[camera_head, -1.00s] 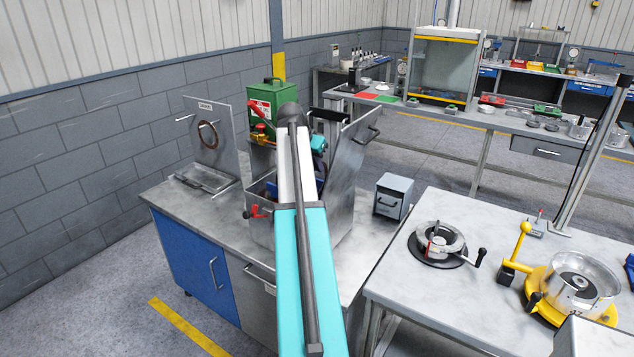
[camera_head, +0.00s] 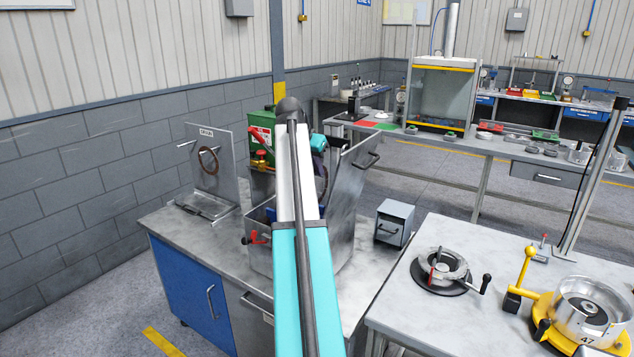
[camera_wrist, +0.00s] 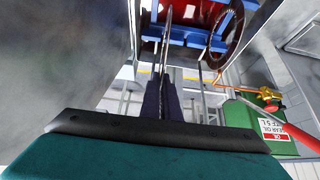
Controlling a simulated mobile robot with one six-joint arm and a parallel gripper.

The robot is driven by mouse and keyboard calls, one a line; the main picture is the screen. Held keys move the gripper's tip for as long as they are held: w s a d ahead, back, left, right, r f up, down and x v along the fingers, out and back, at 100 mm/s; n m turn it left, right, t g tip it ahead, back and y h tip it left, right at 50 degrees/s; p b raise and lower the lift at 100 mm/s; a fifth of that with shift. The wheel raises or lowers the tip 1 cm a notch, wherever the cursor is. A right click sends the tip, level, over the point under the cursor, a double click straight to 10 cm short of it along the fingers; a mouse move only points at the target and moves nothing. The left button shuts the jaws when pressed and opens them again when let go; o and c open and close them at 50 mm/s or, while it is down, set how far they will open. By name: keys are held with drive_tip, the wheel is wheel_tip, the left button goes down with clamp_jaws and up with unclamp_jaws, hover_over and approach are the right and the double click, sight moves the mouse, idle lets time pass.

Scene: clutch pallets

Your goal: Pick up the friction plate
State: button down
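My gripper (camera_wrist: 164,85) shows in the wrist view as two dark fingers close together. They are shut on a thin dark plate seen edge-on, which appears to be a friction plate (camera_wrist: 167,40). In the head view my arm hides most of the gripper; a dark ring edge (camera_head: 323,180) shows just right of the arm, above the open metal tank (camera_head: 345,215). Another brown ring (camera_wrist: 228,35) stands by the blue rack (camera_wrist: 185,37) over red liquid. A further brown ring (camera_head: 208,160) hangs on the upright metal drain stand (camera_head: 222,150) at left.
A green oil can (camera_head: 262,124) stands behind the tank, with a red-handled valve (camera_head: 262,157) near it. The tank's raised lid (camera_head: 362,160) is close on the right. A grey box (camera_head: 394,221) and a table with a clutch fixture (camera_head: 441,268) lie further right.

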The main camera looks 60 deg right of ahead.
drive_tip(key=shift+r, duration=1.05)
